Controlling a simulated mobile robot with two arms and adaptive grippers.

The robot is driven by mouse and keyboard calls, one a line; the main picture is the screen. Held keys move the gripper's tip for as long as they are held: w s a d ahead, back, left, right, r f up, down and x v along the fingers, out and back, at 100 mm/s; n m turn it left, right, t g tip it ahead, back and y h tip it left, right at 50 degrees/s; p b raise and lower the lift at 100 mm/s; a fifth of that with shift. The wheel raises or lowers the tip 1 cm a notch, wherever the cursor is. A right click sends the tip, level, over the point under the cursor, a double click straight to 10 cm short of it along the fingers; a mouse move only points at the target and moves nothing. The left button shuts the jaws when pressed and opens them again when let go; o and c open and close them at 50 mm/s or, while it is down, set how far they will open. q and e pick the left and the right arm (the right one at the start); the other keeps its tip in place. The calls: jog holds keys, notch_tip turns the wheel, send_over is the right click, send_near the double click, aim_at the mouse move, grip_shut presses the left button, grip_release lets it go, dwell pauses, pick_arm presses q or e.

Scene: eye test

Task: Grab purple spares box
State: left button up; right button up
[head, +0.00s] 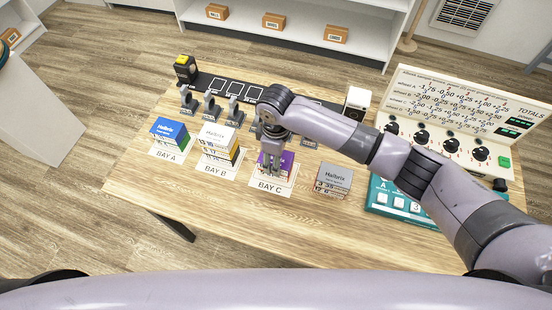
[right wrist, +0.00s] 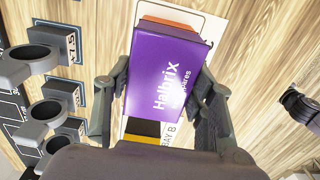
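The purple spares box (head: 288,158) is on the stack at the bay C mat (head: 279,188). In the right wrist view the box (right wrist: 165,75) shows its purple top face with white lettering, and an orange edge shows beneath it. My right gripper (head: 271,160) reaches down over this box. In the right wrist view its fingers (right wrist: 168,92) stand on either side of the box. The left finger is close to the box edge; a small gap appears by the right finger. Contact is hard to tell. My left gripper is not in view.
A blue-topped stack (head: 172,129) stands at bay A and a white-topped stack (head: 217,134) at bay B. A grey-topped box stack (head: 334,176) is right of bay C. Grey ring holders (head: 210,103) stand behind the bays. A totals panel (head: 450,120) is at right.

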jog(key=c, duration=0.7)
jog(key=shift+o, duration=0.2)
